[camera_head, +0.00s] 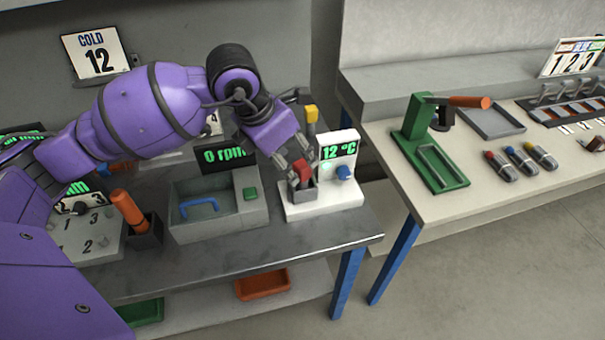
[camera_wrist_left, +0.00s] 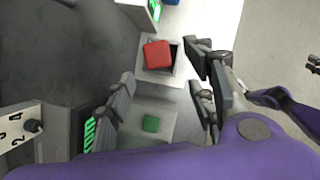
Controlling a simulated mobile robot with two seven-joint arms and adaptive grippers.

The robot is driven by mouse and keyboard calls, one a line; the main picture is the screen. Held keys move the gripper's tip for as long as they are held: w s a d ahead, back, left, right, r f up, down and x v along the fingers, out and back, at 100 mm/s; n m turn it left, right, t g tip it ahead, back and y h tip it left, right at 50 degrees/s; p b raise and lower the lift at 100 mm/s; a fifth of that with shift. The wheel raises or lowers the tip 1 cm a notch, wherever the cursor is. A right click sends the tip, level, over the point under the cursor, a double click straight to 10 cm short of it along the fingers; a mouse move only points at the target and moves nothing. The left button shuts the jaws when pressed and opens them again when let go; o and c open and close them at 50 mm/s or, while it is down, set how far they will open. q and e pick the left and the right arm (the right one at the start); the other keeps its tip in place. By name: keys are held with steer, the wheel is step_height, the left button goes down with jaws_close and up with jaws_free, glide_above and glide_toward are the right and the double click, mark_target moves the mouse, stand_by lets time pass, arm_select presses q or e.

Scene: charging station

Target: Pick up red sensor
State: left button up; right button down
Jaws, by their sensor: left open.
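The red sensor (camera_head: 303,172) sits in a grey holder (camera_head: 300,190) on the white base of the 12 °C station. Its red block also shows from above in the left wrist view (camera_wrist_left: 157,54), inside the square holder (camera_wrist_left: 160,76). My left gripper (camera_head: 293,157) is open and just above the sensor, pointing down at it. In the left wrist view its fingers lie on either side of the red block, and the block appears between them. Whether a finger touches it I cannot tell.
The 12 °C display (camera_head: 338,150) with a blue knob stands right of the sensor, a yellow-topped part (camera_head: 311,116) behind. A grey box (camera_head: 205,222) with a blue handle and green button (camera_head: 250,193) is to the left. The right table (camera_head: 450,205) holds a green press (camera_head: 428,150).

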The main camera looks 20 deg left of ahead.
mark_target(298, 166)
arm_select(q)
steer(key=shift+w+p+x, duration=0.15)
steer(key=shift+x, duration=1.3)
steer(key=shift+w+p+x, duration=0.15)
steer(key=shift+x, duration=1.35)
